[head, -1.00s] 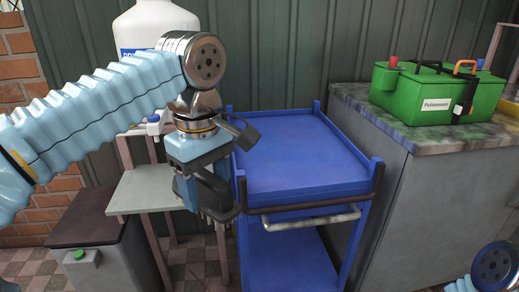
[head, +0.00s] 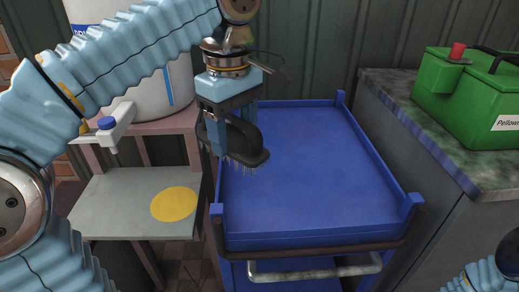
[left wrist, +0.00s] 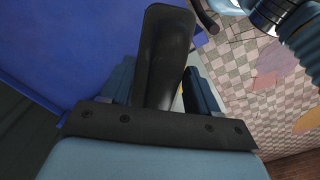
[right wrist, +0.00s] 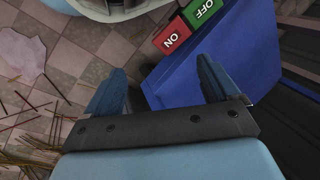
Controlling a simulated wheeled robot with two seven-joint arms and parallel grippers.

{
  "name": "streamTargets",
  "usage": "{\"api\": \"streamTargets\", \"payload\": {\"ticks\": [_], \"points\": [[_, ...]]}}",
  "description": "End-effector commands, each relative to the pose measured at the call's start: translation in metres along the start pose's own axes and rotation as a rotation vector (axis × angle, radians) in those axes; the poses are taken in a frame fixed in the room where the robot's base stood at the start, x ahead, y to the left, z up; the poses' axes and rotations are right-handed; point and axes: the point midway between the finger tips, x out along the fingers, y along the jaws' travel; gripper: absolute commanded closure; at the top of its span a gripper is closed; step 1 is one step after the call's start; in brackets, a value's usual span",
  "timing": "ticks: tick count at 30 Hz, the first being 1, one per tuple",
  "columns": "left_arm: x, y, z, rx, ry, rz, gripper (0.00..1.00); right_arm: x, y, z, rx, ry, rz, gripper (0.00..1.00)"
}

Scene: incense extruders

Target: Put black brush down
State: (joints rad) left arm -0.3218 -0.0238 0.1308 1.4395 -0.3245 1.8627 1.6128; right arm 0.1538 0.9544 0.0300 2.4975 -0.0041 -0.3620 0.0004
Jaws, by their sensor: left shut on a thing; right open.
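The black brush (head: 243,140) is held in my left gripper (head: 232,135), with its bristles pointing down. In the head view it hangs over the left edge of the blue cart's top tray (head: 310,175), apart from the tray surface. In the left wrist view the black brush (left wrist: 163,55) sits between the gripper's fingers, with the blue tray (left wrist: 75,45) to its left. My right gripper shows in the right wrist view (right wrist: 165,88) with its fingers apart and nothing between them.
A grey stand with a yellow disc (head: 175,204) is left of the cart. A white container (head: 150,85) stands behind it. A green box (head: 465,95) sits on the counter at right. The cart's tray is empty. A red and green ON/OFF switch (right wrist: 186,25) shows in the right wrist view.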

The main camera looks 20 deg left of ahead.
Motion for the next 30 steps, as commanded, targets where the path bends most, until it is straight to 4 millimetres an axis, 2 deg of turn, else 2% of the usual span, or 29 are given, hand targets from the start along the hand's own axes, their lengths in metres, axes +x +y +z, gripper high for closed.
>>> {"api": "streamTargets", "payload": {"ticks": [7,12,22,27,30], "points": [[0.028,0.059,-0.026,-0.003,0.0,-0.005,0.64,-0.007,-0.003,0.0,-0.001,-0.001,-0.001,0.11],[0.061,0.085,-0.038,-0.002,0.0,-0.003,0.64,-0.003,-0.002,0.0,-0.001,-0.001,-0.001,0.11],[0.092,0.109,-0.048,0.0,0.0,-0.002,0.64,-0.003,-0.001,0.0,0.0,0.0,0.0,0.11],[0.118,0.108,-0.048,0.0,0.0,-0.001,0.64,0.001,0.0,0.0,0.0,0.0,0.0,0.11],[0.122,0.108,-0.047,-0.001,0.0,0.0,0.64,0.001,0.0,0.0,0.0,0.0,0.0,0.11]]}}
